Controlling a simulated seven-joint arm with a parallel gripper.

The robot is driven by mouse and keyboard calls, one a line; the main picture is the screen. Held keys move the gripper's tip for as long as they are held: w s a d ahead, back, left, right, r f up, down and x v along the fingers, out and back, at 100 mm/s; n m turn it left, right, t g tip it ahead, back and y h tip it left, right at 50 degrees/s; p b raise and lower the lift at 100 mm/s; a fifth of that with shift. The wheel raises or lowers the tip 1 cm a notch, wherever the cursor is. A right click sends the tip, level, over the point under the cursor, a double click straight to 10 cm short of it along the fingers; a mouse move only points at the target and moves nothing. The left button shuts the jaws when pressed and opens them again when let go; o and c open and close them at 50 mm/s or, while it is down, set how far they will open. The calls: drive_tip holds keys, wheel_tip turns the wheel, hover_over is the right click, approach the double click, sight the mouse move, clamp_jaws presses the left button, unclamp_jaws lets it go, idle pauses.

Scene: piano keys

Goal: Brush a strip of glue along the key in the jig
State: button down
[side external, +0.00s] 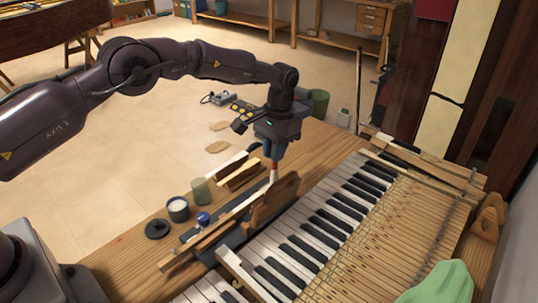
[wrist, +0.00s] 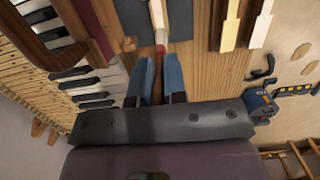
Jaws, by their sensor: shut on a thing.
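My gripper (side external: 277,150) points down over the wooden bench and is shut on a brush. The brush (side external: 274,174) has a red band and a pale lower end, and hangs down beside an upright brown wood piece. The brush (wrist: 158,36) also shows in the wrist view, between the blue fingers (wrist: 160,78). A long bare-wood key (side external: 207,238) lies along the dark grey jig (side external: 232,238). The jig's grey plate (wrist: 180,20) shows in the wrist view. I cannot tell whether the brush touches the key. A small dark pot (side external: 178,208) with white contents stands to the left.
The brown wood piece (side external: 275,203) rises close to the brush. The piano keyboard (side external: 325,222) fills the right side. Loose keys (side external: 240,174) lie behind the jig.

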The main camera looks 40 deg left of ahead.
drive_tip(key=shift+r, duration=3.8)
